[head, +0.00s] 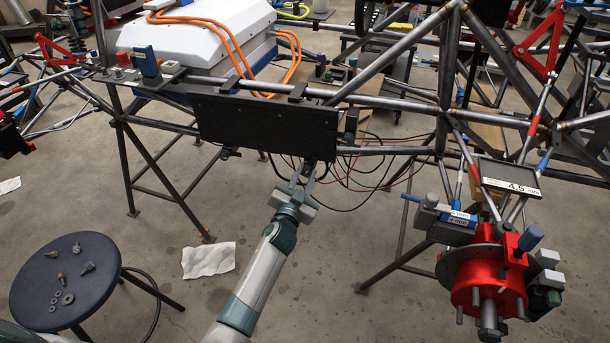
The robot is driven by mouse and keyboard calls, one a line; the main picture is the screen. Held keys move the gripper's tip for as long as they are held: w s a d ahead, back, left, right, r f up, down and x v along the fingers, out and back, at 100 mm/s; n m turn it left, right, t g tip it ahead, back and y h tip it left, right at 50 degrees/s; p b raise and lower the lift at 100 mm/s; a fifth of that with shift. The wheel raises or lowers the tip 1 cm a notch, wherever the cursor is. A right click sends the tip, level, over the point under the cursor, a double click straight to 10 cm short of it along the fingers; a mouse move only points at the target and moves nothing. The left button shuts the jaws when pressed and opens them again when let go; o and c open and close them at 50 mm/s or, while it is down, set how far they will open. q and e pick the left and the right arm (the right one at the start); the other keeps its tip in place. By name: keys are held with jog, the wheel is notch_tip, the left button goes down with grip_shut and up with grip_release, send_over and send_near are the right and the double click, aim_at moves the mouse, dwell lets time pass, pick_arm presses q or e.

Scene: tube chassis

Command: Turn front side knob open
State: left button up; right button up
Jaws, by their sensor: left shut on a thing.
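A black panel (265,125) hangs on the near tube of the chassis. My left gripper (307,175) reaches up from below to the panel's lower edge, right of its middle. Its fingers are shut on a small dark part there, which looks like the front side knob (311,163); the fingers hide most of it. I cannot tell how far the knob is turned. My right gripper is not in view.
Black and red cables (365,172) hang right of the gripper. A red hub (488,280) with a gauge and tools stands at the right. A dark round stool (100,265) with bolts and washers is at the lower left. White paper (209,260) lies on the floor.

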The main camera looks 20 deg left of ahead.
pick_arm(q)
jog(key=m, duration=0.2)
jog(key=shift+m, duration=0.4)
jog(key=m, duration=0.3)
jog(key=shift+f+m, duration=0.1)
jog(key=shift+m, duration=0.3)
jog(key=m, duration=0.5)
jog(key=shift+d+f, duration=0.1)
jog(key=shift+m, duration=0.8)
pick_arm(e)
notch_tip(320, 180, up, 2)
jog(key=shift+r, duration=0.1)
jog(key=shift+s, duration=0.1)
pick_arm(q)
jog(key=o, duration=1.1)
